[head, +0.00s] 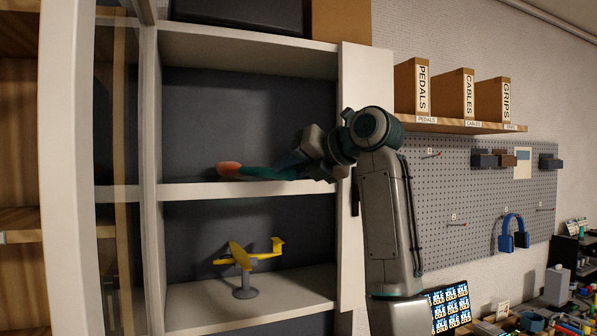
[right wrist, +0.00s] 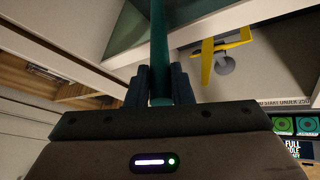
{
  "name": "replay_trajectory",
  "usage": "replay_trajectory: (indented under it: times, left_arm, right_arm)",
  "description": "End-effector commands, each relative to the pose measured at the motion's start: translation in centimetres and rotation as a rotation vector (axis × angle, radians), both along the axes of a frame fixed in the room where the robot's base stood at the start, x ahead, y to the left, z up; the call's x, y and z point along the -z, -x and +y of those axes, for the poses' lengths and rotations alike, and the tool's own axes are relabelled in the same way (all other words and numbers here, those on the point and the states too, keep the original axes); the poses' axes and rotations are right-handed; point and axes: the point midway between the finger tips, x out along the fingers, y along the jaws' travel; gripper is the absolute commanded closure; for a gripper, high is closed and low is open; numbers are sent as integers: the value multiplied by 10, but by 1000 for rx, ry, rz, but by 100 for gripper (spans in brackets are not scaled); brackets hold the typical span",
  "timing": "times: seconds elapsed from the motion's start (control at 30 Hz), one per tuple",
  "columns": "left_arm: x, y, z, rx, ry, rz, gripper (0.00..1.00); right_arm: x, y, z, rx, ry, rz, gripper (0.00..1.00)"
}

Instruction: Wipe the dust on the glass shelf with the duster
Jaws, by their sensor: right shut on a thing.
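The duster (head: 258,172) has a teal body and an orange-red end (head: 229,169). In the head view it lies low over the middle shelf board (head: 240,188) of the white cabinet, its orange end to the left. I cannot tell whether it touches the board. My right gripper (head: 302,162) is shut on the duster; its teal handle also shows between the fingers in the right wrist view (right wrist: 159,60). No dust can be made out on the shelf. My left gripper is not in view.
A yellow model plane (head: 245,256) on a grey stand is on the shelf below. A glass door (head: 118,160) stands at the cabinet's left. A white upright (head: 352,90) is beside my right arm. Boxes (head: 452,95) sit on a wall shelf above a pegboard (head: 480,190).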

Motion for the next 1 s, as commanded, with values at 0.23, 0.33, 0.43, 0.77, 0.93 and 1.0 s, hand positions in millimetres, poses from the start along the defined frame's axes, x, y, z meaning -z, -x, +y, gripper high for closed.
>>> replay_trajectory:
  times: [0.23,0.33,0.43,0.77,0.93,1.0]
  left_arm:
    - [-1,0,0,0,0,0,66]
    - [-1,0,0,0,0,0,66]
    - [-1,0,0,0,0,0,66]
    - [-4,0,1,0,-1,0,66]
    - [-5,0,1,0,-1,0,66]
    - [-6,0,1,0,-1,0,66]
  right_arm:
    - [0,-2,-6,2,1,1,100]
    - [0,-4,-13,1,1,0,100]
    - [1,-5,-16,0,1,1,100]
    - [1,-11,-32,1,1,3,100]
    - [1,-13,-39,2,1,3,100]
    - [1,-15,-44,2,0,2,100]
